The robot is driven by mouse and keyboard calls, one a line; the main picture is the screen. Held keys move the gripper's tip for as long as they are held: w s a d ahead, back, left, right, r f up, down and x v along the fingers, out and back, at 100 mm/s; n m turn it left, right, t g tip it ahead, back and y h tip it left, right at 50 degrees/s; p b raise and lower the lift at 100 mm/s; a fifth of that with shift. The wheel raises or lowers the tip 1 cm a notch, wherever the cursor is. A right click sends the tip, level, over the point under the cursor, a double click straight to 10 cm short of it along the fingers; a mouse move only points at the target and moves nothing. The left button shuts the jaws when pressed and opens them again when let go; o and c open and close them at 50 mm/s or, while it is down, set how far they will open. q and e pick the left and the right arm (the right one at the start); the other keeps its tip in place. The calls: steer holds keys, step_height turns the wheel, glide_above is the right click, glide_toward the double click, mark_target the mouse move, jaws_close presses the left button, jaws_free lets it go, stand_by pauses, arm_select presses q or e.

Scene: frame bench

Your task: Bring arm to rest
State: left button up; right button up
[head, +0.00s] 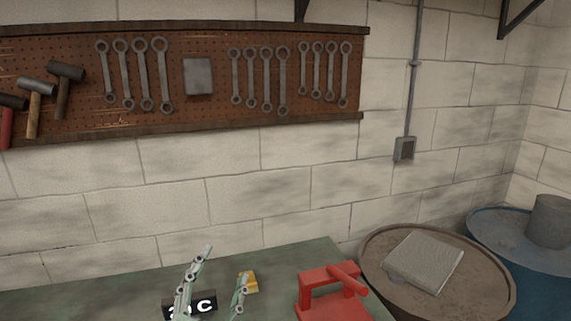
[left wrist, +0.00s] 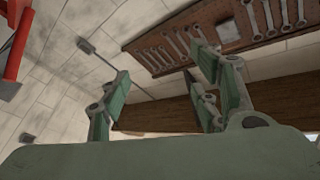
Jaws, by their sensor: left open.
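My left gripper (head: 226,262) shows at the bottom of the head view, above the green bench top (head: 110,285). Its pale green jointed fingers stand apart with nothing between them. In the left wrist view, the gripper (left wrist: 160,82) is open and empty, with the wall and pegboard beyond it. A black piece with white characters (head: 205,306) shows behind the fingers, partly hidden. A small yellow object (head: 250,283) lies just behind the right-hand finger. My right gripper is in neither view.
A red frame-like object (head: 318,281) stands at the bench's right end. A brown drum (head: 385,290) carries a grey pad (head: 424,261); a blue drum (head: 497,228) stands beyond. A pegboard (head: 210,112) with wrenches and hammers hangs on the wall. The bench's left part looks clear.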

arm_select(q)
steer(key=s+a+f+n+g+y, duration=0.1)
steer(key=s+a+f+n+g, duration=0.15)
steer(key=f, duration=0.55)
steer(key=s+a+f+n+g+y, duration=0.1)
steer(key=s+a+f+g, duration=0.25)
steer(key=f, duration=0.35)
steer(key=s+a+f+n+g+y, duration=0.2)
steer(key=s+f+g, duration=0.15)
steer(key=f, duration=0.45)
steer(key=s+f+g+h, duration=0.1)
steer(key=s+f+g, duration=0.35)
steer(key=s, duration=0.35)
steer(key=s+f+g, duration=0.3)
steer(key=s+f, duration=0.2)
steer(key=s, duration=0.4)
step_height(320, 180, down, 31)
steer(key=g+b, duration=0.1)
steer(key=b, duration=0.5)
steer(key=s+a+f+b, duration=0.1)
steer(key=s+f+b, duration=0.1)
steer(key=s+f, duration=0.7)
steer(key=s+a+f+g+b, duration=0.1)
steer(key=s+a+f+b, duration=0.1)
steer(key=s+f, duration=0.6)
step_height(320, 180, down, 4)
steer(key=shift+s+a+f, duration=0.1)
steer(key=shift+s+a, duration=0.2)
steer(key=shift+s, duration=0.1)
